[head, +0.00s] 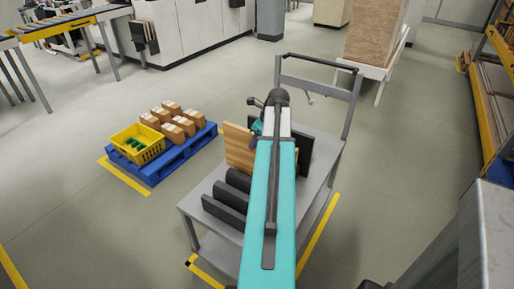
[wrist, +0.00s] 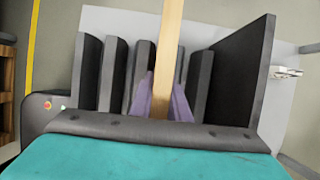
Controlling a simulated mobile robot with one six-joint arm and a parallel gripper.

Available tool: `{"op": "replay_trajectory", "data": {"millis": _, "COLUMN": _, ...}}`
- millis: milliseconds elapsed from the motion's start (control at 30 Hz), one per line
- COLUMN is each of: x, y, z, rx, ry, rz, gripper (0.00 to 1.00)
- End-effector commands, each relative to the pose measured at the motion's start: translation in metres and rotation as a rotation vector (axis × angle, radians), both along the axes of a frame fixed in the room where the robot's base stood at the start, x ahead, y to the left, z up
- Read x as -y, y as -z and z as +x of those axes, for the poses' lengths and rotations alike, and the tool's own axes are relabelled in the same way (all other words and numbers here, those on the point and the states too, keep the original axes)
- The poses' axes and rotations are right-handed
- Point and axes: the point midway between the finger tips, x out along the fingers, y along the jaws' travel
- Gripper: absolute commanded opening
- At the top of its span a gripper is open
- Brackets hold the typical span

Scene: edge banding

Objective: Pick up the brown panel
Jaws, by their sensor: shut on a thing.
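The brown panel (head: 239,148) is a light wood board standing on edge above the grey cart (head: 190,211). In the wrist view the panel (wrist: 171,45) shows edge-on as a pale strip running up from between my fingers. My gripper (wrist: 160,102) has its purple fingers shut on the panel, one on each side. In the head view my teal arm hides the gripper and part of the panel. I cannot tell whether the panel's lower edge touches the cart.
Dark upright dividers (wrist: 115,70) stand left of the panel, and a larger black panel (wrist: 237,75) stands at right. The cart has a tall handle frame (head: 352,105). A blue pallet (head: 165,160) with cartons and a yellow crate (head: 137,150) lies left; floor between is clear.

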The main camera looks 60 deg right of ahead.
Motion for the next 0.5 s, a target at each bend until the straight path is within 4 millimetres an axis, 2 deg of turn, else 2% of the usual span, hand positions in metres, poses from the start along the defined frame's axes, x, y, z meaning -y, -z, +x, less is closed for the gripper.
{"op": "replay_trajectory", "data": {"millis": 200, "x": 0.001, "y": -0.022, "z": 0.001, "rx": 0.002, "ry": 0.001, "rz": -0.002, "gripper": 0.00}}
{"op": "replay_trajectory", "data": {"millis": 500, "x": 0.000, "y": -0.033, "z": 0.000, "rx": 0.002, "ry": 0.001, "rz": -0.001, "gripper": 0.00}}
